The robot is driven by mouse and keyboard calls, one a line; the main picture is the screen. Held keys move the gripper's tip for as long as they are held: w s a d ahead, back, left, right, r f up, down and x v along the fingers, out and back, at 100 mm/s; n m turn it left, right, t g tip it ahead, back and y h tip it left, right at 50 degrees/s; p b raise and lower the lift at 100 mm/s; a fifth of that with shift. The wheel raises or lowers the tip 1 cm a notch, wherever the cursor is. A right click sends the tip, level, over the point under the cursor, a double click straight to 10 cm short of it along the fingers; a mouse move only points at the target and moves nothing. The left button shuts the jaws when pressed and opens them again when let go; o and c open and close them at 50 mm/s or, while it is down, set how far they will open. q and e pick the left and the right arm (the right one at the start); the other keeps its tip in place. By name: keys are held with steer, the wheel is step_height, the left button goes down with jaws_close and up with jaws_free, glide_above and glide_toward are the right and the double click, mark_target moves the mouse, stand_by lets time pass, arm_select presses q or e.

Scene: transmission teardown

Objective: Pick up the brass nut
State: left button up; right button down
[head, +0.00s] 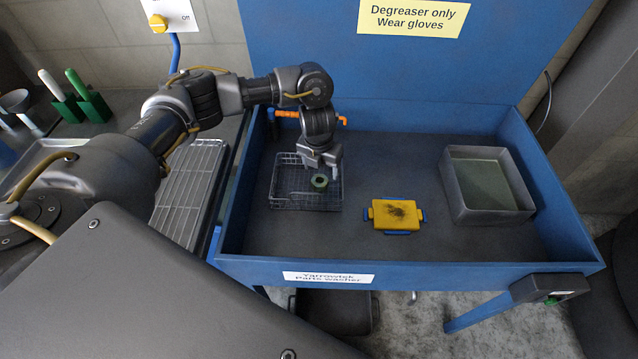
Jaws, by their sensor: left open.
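A small greenish ring-shaped nut (319,182) lies in the wire basket (292,203) inside the blue parts washer; it looks dull green rather than bright brass. My left gripper (322,166) points down over the basket, just behind and above the nut. Its jaws are open, and I cannot tell whether a fingertip touches the nut. No right gripper shows.
The blue washer (405,272) has raised walls around the basket. An orange spout (288,114) is at the back. A wire rack (188,190) lies left.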

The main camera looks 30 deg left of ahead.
mark_target(319, 180)
arm_select(q)
steer(key=f, duration=0.3)
steer(key=f+b, duration=0.1)
steer(key=f, duration=0.1)
steer(key=shift+s+a, duration=0.15)
steer(key=shift+a, duration=0.1)
steer(key=shift+f, duration=0.4)
steer(key=shift+r, duration=0.1)
steer(key=shift+c, duration=0.4)
steer(key=c, duration=1.3)
steer(key=shift+r, duration=0.1)
step_height(319, 180, up, 4)
steer(key=shift+s+d+r+p, duration=0.1)
steer(key=shift+d+r+p, duration=0.1)
steer(key=shift+p, duration=0.45)
steer(key=s+d+r, duration=0.2)
steer(key=s, duration=0.1)
steer(key=s+d+r+p, duration=0.1)
steer(key=s+d+r, duration=0.1)
steer(key=s+r, duration=0.1)
steer(key=s+d+r, duration=0.3)
steer(key=s, duration=0.2)
steer(key=shift+s+d+r+p, duration=0.1)
steer(key=shift+s+r+p, duration=0.1)
steer(key=shift+r+p, duration=0.1)
